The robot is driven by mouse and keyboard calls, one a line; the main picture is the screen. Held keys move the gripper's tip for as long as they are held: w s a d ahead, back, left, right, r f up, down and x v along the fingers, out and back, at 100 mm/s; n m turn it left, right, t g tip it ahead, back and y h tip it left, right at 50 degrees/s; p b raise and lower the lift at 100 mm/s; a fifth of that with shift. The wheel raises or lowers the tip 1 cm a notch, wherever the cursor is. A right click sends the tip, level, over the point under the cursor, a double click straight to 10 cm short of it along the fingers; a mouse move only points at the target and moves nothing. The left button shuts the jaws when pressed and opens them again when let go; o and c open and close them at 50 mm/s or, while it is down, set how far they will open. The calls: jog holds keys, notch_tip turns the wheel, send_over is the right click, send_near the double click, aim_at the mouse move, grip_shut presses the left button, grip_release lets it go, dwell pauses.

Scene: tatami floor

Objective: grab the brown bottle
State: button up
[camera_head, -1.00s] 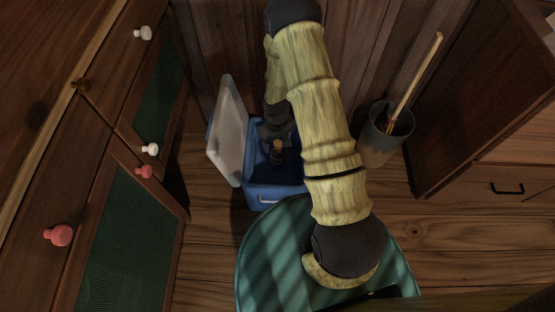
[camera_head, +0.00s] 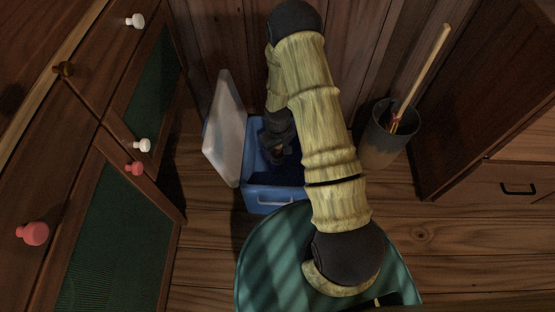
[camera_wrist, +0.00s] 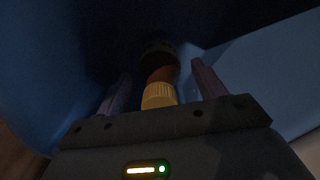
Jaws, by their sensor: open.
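The brown bottle (camera_wrist: 160,74) shows in the wrist view with its ribbed yellow cap (camera_wrist: 158,95) toward me. It is inside the blue cooler (camera_head: 272,196), whose lid stands open. My gripper (camera_wrist: 160,80) is open, with one finger on each side of the bottle's neck. I cannot tell whether either finger touches it. In the head view my gripper (camera_head: 277,150) reaches down into the cooler, and it hides most of the bottle. The lower part of the bottle is dark in the wrist view.
The cooler's pale lid (camera_head: 228,130) stands up on its left. A grey bin (camera_head: 384,148) with a wooden stick is to the right. A cabinet with knobs (camera_head: 125,150) is at left, and a drawer cabinet (camera_head: 490,150) is at right. Wooden floor lies between.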

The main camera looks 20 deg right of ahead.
jog(key=shift+c, duration=0.4)
jog(key=shift+r, duration=0.1)
grip_shut()
notch_tip(320, 180, up, 10)
jog(key=p, duration=0.6)
dwell(0.5)
